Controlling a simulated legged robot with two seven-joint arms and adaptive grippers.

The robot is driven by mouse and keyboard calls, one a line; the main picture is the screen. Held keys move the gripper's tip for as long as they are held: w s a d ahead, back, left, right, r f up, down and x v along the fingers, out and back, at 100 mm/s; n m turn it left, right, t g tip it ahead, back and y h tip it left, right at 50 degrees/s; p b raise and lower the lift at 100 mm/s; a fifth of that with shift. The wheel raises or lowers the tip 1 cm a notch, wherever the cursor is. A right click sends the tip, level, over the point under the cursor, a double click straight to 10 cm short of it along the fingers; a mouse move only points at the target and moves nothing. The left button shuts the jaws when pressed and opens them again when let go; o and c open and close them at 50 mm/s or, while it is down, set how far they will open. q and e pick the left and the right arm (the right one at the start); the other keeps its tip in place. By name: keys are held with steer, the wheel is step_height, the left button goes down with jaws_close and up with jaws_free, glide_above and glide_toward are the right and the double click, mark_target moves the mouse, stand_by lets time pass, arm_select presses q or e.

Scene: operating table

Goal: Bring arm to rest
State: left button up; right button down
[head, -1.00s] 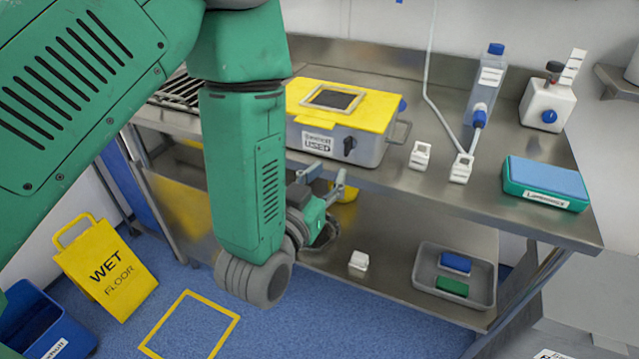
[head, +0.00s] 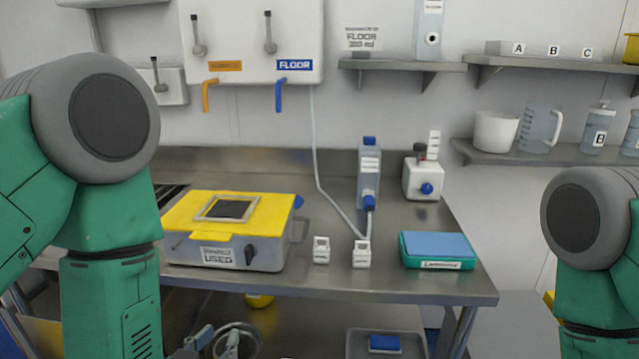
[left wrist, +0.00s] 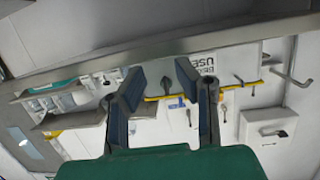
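My left arm (head: 110,230), green with grey joints, stands upright at the left of the head view. My left gripper (head: 222,345) shows only partly at the bottom edge, in front of the steel table. In the left wrist view its two fingers (left wrist: 162,78) stand apart with nothing held between them, so it is open. My right arm (head: 590,260) comes in at the right edge of the head view. The right gripper is outside the picture.
The steel table (head: 400,283) carries a yellow-lidded box (head: 225,255), two small white holders, a blue-capped bottle (head: 368,185), a white dispenser (head: 422,180) and a green-and-blue box (head: 437,250). A grey tray (head: 360,342) sits on the lower shelf. Wall shelves hold containers.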

arm_select(q)
steer(key=s+a+f+g+y, duration=0.1)
steer(key=s+a+f+g, duration=0.3)
steer(key=f, duration=0.4)
steer(key=s+a+f+g, duration=0.1)
steer(key=s+f+g, duration=0.3)
steer(key=s+f, duration=0.35)
steer(key=s+a+f+g, duration=0.2)
steer(key=s+f+g, duration=0.1)
steer(key=s, duration=0.3)
steer(key=s+a+f+g, duration=0.2)
steer(key=s+f+g, duration=0.1)
steer(key=s, duration=0.2)
steer(key=shift+s+a+g, duration=0.25)
steer(key=shift+s+g, duration=0.05)
steer(key=shift+s, duration=0.05)
steer(key=shift+w, duration=0.15)
